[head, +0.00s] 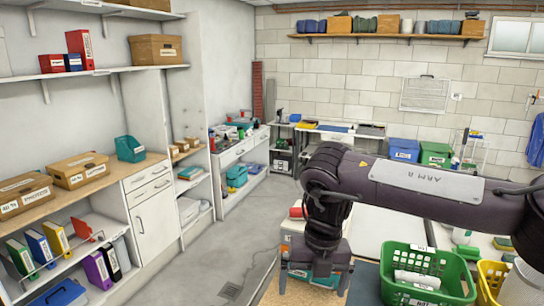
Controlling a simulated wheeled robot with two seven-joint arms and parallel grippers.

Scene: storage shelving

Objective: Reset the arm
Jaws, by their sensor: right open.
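My left gripper is not in view.
A green basket (468,285) with white rolls stands right of the gripper, beside a yellow basket (489,280). Shelves with binders and boxes (88,171) line the left wall. The grey floor (225,250) between is clear. Blue (404,150) and green bins (436,155) stand at the back.

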